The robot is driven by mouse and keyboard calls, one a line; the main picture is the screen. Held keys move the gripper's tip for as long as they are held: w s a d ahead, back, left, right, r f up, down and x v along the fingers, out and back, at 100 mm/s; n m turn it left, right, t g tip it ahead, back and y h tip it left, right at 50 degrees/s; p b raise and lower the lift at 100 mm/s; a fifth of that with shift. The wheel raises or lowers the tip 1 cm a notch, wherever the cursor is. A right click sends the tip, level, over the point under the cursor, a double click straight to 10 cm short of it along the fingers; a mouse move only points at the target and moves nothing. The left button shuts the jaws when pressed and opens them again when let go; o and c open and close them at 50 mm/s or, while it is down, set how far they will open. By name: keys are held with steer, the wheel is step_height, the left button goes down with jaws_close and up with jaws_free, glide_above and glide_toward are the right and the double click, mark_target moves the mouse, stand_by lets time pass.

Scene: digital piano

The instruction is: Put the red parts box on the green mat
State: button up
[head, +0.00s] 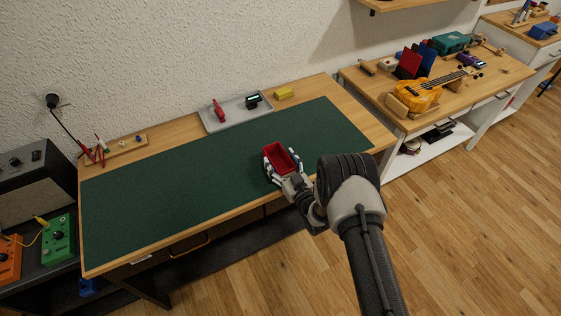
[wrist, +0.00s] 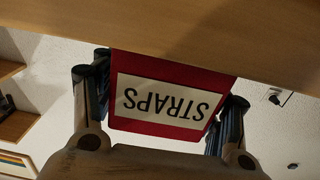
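The red parts box (head: 281,157) is at the right front part of the green mat (head: 170,180), near the workbench's front edge. It is open-topped and looks empty in the head view. Its label reads STRAPS, upside down in the wrist view (wrist: 168,100). My gripper (head: 279,166) has a finger against each side of the box, also in the wrist view (wrist: 160,108).
A wooden rack with tools (head: 118,151) is at the back left. Most of the mat is clear. The wooden bench edge (wrist: 260,40) crosses the wrist view.

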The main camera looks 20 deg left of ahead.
steer(key=shift+o, duration=0.6)
steer(key=shift+r, duration=0.25)
steer(key=p+v, duration=0.3)
steer(key=v, duration=0.9)
steer(key=shift+p, duration=0.3)
